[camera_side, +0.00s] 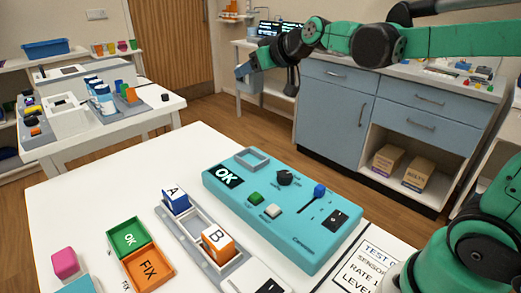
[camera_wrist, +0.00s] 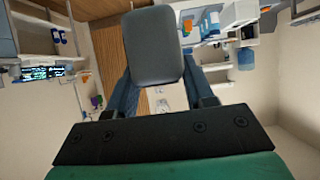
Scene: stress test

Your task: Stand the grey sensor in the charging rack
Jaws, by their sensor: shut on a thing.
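In the wrist view, the grey sensor (camera_wrist: 153,45), a rounded block, sits between the fingers of my gripper (camera_wrist: 155,78), which is shut on it. In the side view, my gripper (camera_side: 243,71) is raised at the top middle, far behind the white table and well above it. A long grey rack (camera_side: 190,235) with compartments lies on the white table. It holds a blue-and-white block A (camera_side: 175,200) and an orange-and-white block B (camera_side: 217,244). An empty compartment shows between them.
A teal console (camera_side: 300,225) with knob, buttons and slider stands beside the rack. Green OK (camera_side: 128,238) and orange FIX (camera_side: 148,266) trays and a pink block (camera_side: 65,263) are at left. A blue cabinet (camera_side: 345,100) stands behind. The table's far-left area is clear.

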